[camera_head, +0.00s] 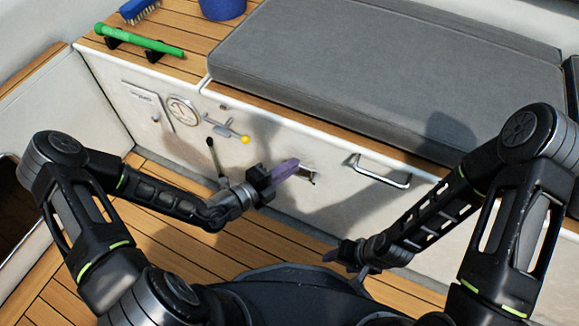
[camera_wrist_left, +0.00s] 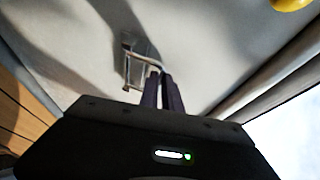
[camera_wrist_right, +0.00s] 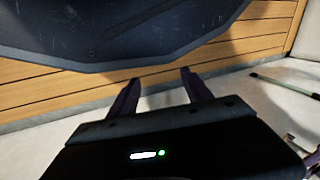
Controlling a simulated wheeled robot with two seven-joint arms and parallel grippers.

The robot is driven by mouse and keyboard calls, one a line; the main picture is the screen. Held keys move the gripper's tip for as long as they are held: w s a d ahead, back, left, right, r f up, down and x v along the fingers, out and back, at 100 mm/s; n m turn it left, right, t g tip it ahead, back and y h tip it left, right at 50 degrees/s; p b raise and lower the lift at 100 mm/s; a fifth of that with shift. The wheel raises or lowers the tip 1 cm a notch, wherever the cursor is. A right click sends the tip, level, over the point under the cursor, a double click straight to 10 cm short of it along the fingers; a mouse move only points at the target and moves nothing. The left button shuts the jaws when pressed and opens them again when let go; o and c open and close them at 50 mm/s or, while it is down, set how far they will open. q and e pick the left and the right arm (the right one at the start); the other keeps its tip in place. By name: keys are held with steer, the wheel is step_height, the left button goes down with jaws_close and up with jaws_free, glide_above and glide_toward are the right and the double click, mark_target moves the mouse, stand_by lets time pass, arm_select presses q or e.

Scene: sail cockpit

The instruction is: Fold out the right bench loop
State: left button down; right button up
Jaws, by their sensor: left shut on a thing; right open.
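A small metal loop (camera_head: 310,176) sits on a plate on the pale bench front, near the middle of the head view. My left gripper (camera_head: 295,164) is at it, with purple fingers shut. In the left wrist view the loop (camera_wrist_left: 130,66) stands out from its plate, and the closed fingertips (camera_wrist_left: 162,78) are on its outer end. The fingers hide part of the loop. My right gripper (camera_head: 330,256) is low over the floor, away from the bench. In the right wrist view its fingers (camera_wrist_right: 158,86) are spread and empty.
A larger metal handle (camera_head: 382,172) is on the bench front, right of the loop. A yellow-knobbed lever (camera_head: 244,139), a round gauge (camera_head: 183,110) and a dark upright rod (camera_head: 212,157) are to the left. A grey cushion (camera_head: 370,75) and green tool (camera_head: 139,41) lie on top.

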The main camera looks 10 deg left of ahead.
arm_select(q)
steer(key=shift+s+f, duration=0.1)
steer(key=shift+f, duration=0.05)
steer(key=shift+s+a+f+m+t+h+b, duration=0.15)
steer(key=shift+s+f+m+t+h+b, duration=0.3)
steer(key=shift+t+h+b, duration=0.5)
steer(key=shift+s+a+f+m+t+h+b, duration=0.2)
steer(key=shift+s+m+t+h+b, duration=0.35)
steer(key=shift+b, duration=0.8)
steer(key=shift+s+a+f+m+t+h+b, duration=0.1)
steer(key=shift+s+f+m+t+h+b, duration=0.3)
steer(key=shift+h+b, duration=0.65)
steer(key=shift+w+t, duration=0.15)
steer(key=shift+t, duration=0.15)
steer(key=c, duration=1.5)
jaws_free()
steer(key=shift+c, duration=0.2)
